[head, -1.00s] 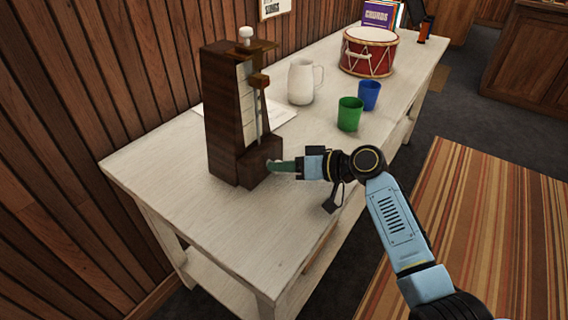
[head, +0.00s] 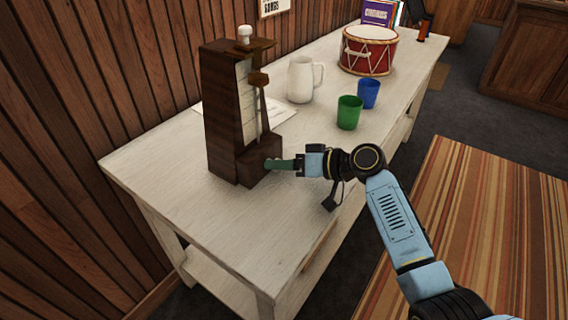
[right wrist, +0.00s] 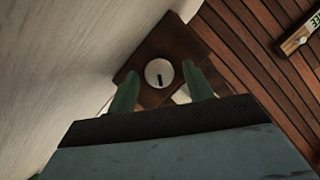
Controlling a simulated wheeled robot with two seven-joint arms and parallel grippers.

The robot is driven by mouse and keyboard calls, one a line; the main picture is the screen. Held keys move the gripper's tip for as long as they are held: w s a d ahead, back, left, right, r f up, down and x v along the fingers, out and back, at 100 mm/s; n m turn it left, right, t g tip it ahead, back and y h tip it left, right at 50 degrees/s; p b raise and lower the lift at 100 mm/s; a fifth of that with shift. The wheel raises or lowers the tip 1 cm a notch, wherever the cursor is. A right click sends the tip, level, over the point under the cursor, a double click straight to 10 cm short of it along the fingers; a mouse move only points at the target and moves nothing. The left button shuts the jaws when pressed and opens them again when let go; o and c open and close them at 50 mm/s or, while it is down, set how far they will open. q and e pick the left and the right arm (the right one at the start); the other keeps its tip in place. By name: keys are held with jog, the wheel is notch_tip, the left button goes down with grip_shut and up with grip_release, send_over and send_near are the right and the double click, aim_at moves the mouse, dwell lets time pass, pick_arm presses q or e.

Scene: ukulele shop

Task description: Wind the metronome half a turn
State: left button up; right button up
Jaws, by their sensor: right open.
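The metronome (head: 222,120) is a tall dark wooden box with a pale scale and a thin pendulum rod. It stands upright at the near left part of the table. In the right wrist view its wooden side (right wrist: 185,48) carries a round pale winding key (right wrist: 159,73) with a dark slot mark. My right gripper (head: 270,163) is at the metronome's lower right side. In the right wrist view its two green fingers (right wrist: 162,92) are apart, one on each side of the key, with nothing gripped between them. The key is mostly hidden by the fingers in the head view. My left gripper is not in view.
The white table (head: 190,222) also holds a sheet of paper (head: 277,112), a white pitcher (head: 300,80), a green cup (head: 349,112), a blue cup (head: 368,94) and a red drum (head: 368,52). The near end of the table is clear. A wood-panelled wall (head: 90,70) runs along the left.

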jog(key=shift+s+d, duration=0.1)
jog(key=shift+d, duration=0.2)
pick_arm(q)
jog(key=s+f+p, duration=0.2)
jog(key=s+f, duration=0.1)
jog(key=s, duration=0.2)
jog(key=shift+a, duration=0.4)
pick_arm(e)
jog(key=v, duration=1.2)
jog(key=shift+s+d+r, duration=0.2)
jog(key=shift+d, duration=0.1)
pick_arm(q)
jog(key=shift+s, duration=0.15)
